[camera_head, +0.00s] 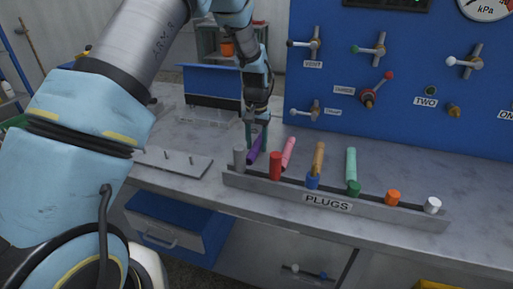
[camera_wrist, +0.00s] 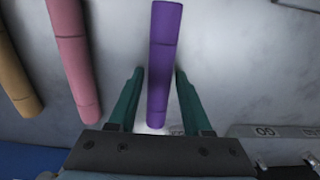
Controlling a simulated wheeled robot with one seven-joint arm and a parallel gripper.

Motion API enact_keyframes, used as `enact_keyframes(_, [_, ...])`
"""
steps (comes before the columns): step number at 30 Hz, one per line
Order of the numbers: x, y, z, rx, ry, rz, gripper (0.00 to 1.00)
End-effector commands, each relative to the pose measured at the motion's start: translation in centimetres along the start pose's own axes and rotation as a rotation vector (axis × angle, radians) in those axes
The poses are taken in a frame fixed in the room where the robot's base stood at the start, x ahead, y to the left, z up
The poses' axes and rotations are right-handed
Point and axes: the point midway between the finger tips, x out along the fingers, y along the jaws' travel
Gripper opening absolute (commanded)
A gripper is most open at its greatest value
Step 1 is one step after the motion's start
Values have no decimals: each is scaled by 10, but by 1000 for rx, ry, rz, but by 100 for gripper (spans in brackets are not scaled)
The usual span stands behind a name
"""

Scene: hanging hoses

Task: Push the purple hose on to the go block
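My gripper (camera_head: 257,134) is down over the hose, pointing downward. In the wrist view the fingers stand on either side of the hose, with a gap showing at least on the left, so it looks open around it. A grey block marked GO (camera_wrist: 285,131) lies at the lower right of the wrist view; its sockets are unclear.
Grey and red plugs flank the purple hose in the PLUGS rail (camera_head: 395,214). A plate with pegs (camera_head: 175,163) lies left. A blue valve panel (camera_head: 400,110) rises behind.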

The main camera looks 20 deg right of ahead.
Motion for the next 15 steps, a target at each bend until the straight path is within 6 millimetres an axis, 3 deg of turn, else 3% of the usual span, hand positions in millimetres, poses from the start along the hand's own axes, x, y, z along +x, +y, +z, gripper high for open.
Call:
enact_keyframes(2, [0,0,0,0,0,0,39])
enact_keyframes(12, [0,0,0,0,0,0,1])
enact_keyframes(15, [0,0,0,0,0,0,0])
